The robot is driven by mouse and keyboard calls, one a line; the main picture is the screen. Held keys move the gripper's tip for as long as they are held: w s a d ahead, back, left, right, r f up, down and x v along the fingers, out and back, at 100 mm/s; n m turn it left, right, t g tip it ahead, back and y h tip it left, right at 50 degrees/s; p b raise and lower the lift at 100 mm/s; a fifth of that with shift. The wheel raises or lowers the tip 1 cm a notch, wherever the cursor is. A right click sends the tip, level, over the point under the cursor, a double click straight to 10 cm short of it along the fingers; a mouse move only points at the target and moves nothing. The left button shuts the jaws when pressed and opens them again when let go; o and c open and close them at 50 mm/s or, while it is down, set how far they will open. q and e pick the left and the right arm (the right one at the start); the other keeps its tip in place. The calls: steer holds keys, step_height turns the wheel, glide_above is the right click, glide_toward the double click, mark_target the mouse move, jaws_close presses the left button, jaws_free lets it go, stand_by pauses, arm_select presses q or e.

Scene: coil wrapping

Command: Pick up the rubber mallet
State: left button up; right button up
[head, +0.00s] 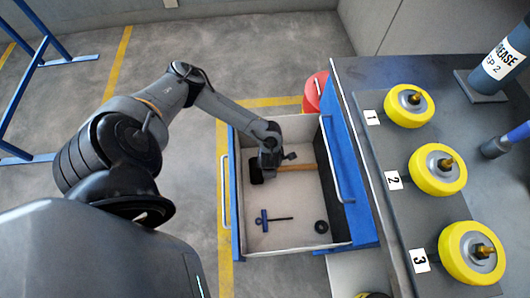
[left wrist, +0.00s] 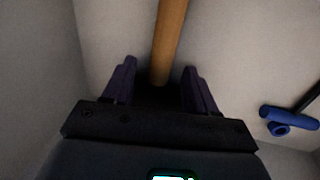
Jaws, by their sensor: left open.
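The rubber mallet lies in the open drawer (head: 285,235). Its wooden handle (head: 299,167) points right in the head view, and its black head (head: 256,170) is at the left, partly hidden by my left gripper (head: 271,167). In the left wrist view the handle (left wrist: 168,40) runs between the two fingers of my left gripper (left wrist: 158,85). The fingers are open, one on each side of the handle and apart from it. The mallet's head is dark and mostly hidden there. My right gripper is not in view.
A blue T-handled tool (head: 266,219) and a black ring (head: 321,227) lie in the drawer's lower half. The drawer walls stand close around my gripper. A bench (head: 350,75) with yellow wheels (head: 409,106) and a grease container (head: 497,65) is at the right.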

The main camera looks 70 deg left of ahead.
arm_select(q)
steer(key=shift+a+f, duration=0.15)
steer(key=shift+f, duration=0.55)
steer(key=shift+r, duration=0.1)
jaws_close()
